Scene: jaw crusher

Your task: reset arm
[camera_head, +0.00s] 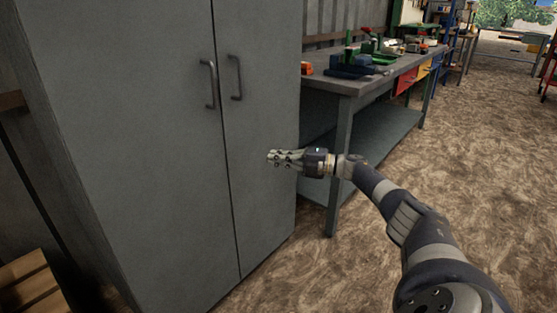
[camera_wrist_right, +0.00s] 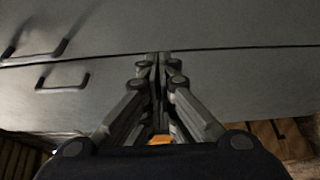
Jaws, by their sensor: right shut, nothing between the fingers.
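My right arm (camera_head: 405,215) reaches in from the lower right in the head view. My right gripper (camera_head: 272,157) is shut and empty, in front of the right door of a grey metal cabinet (camera_head: 110,130). In the right wrist view the fingers of the right gripper (camera_wrist_right: 157,62) are together, with the cabinet (camera_wrist_right: 230,75) beyond them. I cannot tell whether the fingertips touch the door. My left gripper is not in view.
The cabinet doors are closed, with two handles (camera_head: 209,84) (camera_head: 236,77) side by side. A workbench (camera_head: 345,84) with tools stands to the right. Wooden slats (camera_head: 30,283) lie at the lower left. Brown floor (camera_head: 480,150) at the right is open.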

